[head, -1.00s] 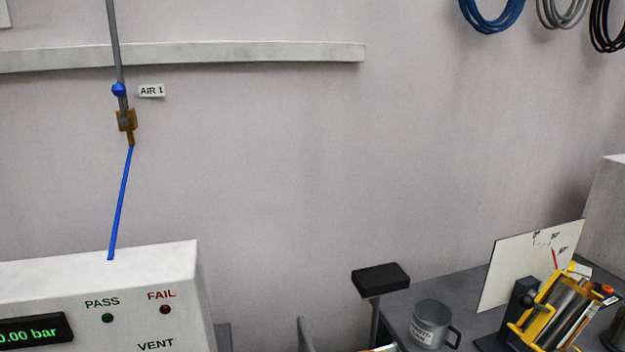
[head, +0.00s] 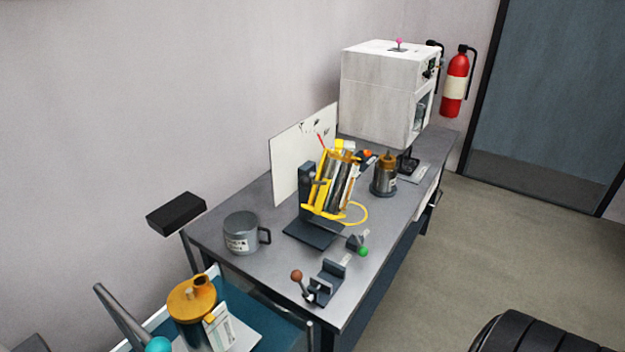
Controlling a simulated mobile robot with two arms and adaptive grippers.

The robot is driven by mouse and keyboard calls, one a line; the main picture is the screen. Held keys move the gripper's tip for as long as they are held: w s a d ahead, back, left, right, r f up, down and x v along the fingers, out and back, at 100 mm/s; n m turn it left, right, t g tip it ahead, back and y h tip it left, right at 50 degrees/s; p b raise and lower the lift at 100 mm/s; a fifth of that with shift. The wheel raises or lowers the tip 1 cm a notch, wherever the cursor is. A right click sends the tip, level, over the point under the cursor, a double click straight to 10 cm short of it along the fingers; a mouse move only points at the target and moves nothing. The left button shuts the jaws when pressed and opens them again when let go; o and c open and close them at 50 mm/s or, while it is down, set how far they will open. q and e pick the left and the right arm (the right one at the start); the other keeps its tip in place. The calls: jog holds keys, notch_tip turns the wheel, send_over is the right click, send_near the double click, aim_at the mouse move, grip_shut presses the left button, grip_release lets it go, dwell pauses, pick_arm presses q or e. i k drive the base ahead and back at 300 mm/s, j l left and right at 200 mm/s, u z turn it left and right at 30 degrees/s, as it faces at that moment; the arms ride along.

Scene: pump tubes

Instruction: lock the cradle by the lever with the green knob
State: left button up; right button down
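The cradle (head: 311,213) is a yellow frame around metal cylinders, standing tilted on a dark stand on the grey bench. A white board with marks and a red pointer (head: 320,141) is behind it. The green knob (head: 363,251) is at the front right of the cradle's base, at the end of a short lever (head: 354,241). I cannot tell from here whether the lever is locked. Neither of my grippers is in view.
On the bench (head: 272,276) are a grey mug (head: 241,233), a clamp with a brown knob (head: 297,275), a metal canister (head: 384,178) and a white cabinet (head: 377,95). A trolley with an orange-topped vessel (head: 192,302) is at front left. Open floor (head: 480,250) is right.

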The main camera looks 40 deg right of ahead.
aim_at(362, 251)
jog(key=k+z, duration=0.1)
jog(key=z, duration=0.4)
jog(key=k+z, duration=0.1)
jog(key=z, duration=0.35)
jog(key=k+l+z, duration=0.1)
jog(key=z, duration=0.4)
